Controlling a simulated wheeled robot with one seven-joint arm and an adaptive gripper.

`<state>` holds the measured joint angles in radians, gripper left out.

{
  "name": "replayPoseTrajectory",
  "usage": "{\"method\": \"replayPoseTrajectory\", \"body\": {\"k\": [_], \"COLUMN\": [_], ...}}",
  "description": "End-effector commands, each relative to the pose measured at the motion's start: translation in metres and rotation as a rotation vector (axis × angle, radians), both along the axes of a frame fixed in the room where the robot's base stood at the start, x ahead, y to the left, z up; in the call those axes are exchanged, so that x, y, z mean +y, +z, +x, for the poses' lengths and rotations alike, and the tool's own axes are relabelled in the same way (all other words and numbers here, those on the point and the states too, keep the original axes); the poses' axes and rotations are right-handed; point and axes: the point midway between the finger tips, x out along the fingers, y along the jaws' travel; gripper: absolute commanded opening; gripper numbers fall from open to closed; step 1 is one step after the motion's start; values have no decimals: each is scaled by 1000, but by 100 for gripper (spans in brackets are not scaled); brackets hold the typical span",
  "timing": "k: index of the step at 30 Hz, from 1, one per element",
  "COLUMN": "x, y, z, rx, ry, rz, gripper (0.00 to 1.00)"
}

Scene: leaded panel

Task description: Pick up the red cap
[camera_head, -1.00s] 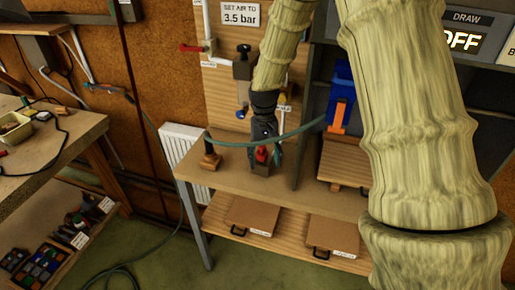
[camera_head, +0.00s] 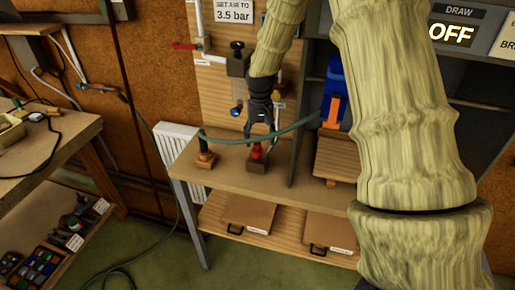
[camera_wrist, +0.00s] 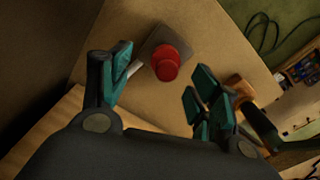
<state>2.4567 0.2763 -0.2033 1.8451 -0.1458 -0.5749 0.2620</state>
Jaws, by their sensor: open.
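The red cap (camera_head: 257,150) sits on a dark square block (camera_head: 257,166) on the wooden bench top. In the wrist view the red cap (camera_wrist: 166,63) shows as a round red knob on its grey plate (camera_wrist: 152,45). My gripper (camera_head: 260,134) is just above the cap in the head view, pointing down. In the wrist view my gripper (camera_wrist: 160,88) has its teal-padded fingers spread wide, with nothing between the pads. The cap shows beyond the fingertips, roughly central between them, and appears apart from them.
A wooden-based post (camera_head: 205,155) stands left on the bench (camera_head: 228,178). A green hose (camera_head: 225,142) runs across behind my gripper. A blue and orange tool (camera_head: 334,95) stands to the right. Boards with handles (camera_head: 248,213) lie on the lower shelf.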

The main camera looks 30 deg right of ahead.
Motion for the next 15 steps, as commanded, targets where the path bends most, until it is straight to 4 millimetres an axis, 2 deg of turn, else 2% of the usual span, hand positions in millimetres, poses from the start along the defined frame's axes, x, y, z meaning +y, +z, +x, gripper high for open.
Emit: {"method": "replayPoseTrajectory", "body": {"k": [5, 15], "x": [2, 6], "y": [-7, -37], "z": [1, 4], "rx": [2, 1], "ry": [1, 0], "rz": [0, 0], "gripper": [62, 62]}}
